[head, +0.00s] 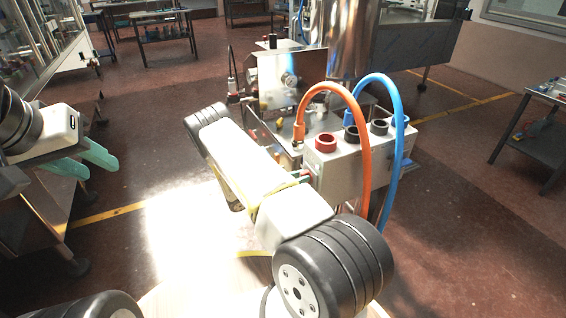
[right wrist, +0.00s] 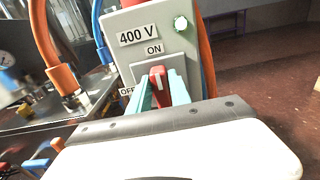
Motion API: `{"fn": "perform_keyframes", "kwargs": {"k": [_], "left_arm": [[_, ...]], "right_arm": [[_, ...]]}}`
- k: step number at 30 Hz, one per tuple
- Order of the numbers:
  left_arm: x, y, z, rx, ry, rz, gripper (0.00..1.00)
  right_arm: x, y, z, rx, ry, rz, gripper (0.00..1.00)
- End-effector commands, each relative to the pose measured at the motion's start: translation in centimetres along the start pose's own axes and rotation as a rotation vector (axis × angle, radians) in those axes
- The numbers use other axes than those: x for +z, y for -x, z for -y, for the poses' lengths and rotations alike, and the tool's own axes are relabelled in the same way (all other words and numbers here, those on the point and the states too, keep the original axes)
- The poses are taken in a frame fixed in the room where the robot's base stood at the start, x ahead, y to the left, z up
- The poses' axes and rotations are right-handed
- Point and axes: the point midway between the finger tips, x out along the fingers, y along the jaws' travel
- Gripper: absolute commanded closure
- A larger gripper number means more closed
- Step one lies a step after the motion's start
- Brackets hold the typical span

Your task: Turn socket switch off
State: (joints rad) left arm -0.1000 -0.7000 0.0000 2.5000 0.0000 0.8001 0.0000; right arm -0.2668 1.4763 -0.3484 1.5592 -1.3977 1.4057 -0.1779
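The socket box (head: 334,168) is a light grey unit left of the blue cable's outer loop in the head view. In the right wrist view its face (right wrist: 205,75) carries labels 400 V, ON and OFF, and a green lamp. The red switch knob (right wrist: 158,86) points up toward ON. My right gripper (right wrist: 160,92) has its teal fingers on both sides of the knob, and they look closed against it. My left gripper (head: 84,160) is open and empty at the far left, away from the box.
A metal plate with a gauge (head: 288,80) stands behind. A dark table (head: 530,130) is far right. Floor is clear between.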

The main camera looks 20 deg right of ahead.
Motion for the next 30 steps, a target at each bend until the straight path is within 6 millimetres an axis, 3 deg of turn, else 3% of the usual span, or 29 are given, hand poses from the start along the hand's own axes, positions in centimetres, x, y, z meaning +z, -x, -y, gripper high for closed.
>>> {"fn": "perform_keyframes", "kwargs": {"k": [1, 3, 17, 30], "left_arm": [[0.00, 0.00, 0.00, 0.000, 0.000, 0.000, 0.64], [0.00, 0.00, 0.00, 0.000, 0.000, 0.000, 0.64], [0.00, 0.00, 0.00, 0.000, 0.000, 0.000, 0.64], [0.00, 0.00, 0.00, 0.000, 0.000, 0.000, 0.64]], "right_arm": [[0.01, 0.01, -0.01, 0.000, 0.000, 0.000, 0.88], [0.01, 0.01, -0.01, 0.000, 0.000, 0.000, 1.00], [0.05, 0.02, -0.17, 0.001, 0.067, 0.001, 1.00], [-0.13, 0.04, -0.82, 0.001, 0.421, 0.001, 1.00]]}}
